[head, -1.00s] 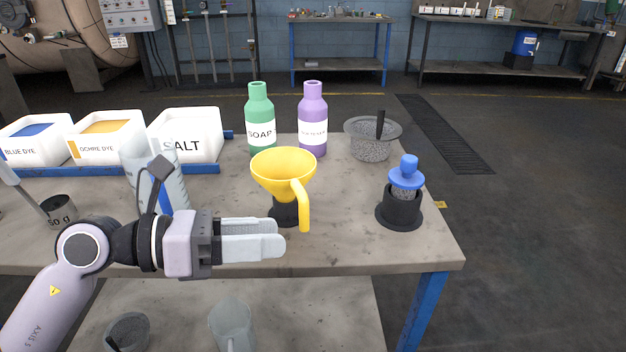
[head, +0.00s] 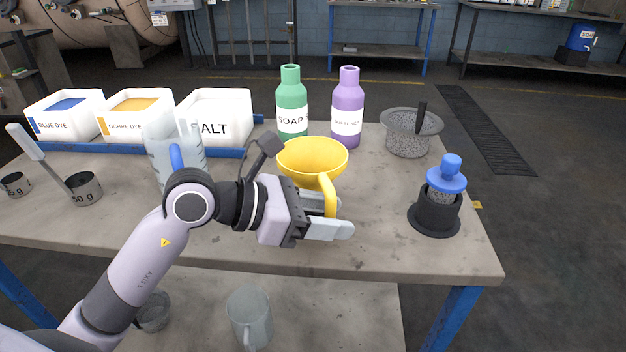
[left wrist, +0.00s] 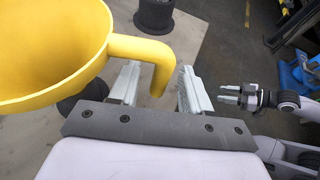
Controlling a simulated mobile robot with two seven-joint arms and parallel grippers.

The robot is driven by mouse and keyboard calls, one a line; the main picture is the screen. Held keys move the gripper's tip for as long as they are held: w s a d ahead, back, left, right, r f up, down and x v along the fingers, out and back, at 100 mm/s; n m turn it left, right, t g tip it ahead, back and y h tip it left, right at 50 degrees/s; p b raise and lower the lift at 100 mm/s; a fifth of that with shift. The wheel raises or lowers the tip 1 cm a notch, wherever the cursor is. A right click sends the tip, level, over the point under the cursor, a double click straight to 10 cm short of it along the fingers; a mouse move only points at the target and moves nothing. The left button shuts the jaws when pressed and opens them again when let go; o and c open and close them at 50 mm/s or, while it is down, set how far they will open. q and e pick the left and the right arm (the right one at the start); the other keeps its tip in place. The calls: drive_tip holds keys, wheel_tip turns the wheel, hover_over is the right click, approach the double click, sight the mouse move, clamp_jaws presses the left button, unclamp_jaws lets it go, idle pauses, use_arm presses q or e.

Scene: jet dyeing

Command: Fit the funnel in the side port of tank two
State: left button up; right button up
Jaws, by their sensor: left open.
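The yellow funnel (head: 312,155) stands upright in a dark holder on the bench, its curved handle towards me. My left gripper (head: 342,217) is open at the handle. In the left wrist view the funnel's handle (left wrist: 150,50) hangs between the two spread fingers, with no clear grip on it. The dark holder is mostly hidden behind my gripper in the head view. My right gripper (left wrist: 232,94) shows in the left wrist view, away from the bench, with its fingers apart and empty. A large tank (head: 100,25) is partly in view at the back left; I cannot tell its number.
Green soap (head: 291,105) and purple (head: 346,110) bottles stand behind the funnel. A grey strainer (head: 410,135) and a blue-topped item in a black holder (head: 435,210) are to the right. Dye and salt bins (head: 214,118) and a clear jug (head: 165,150) are left. The front right bench is clear.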

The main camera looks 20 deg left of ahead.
use_arm(q)
drive_tip(key=shift+w+d, duration=0.1)
drive_tip(key=shift+d, duration=0.05)
clamp_jaws()
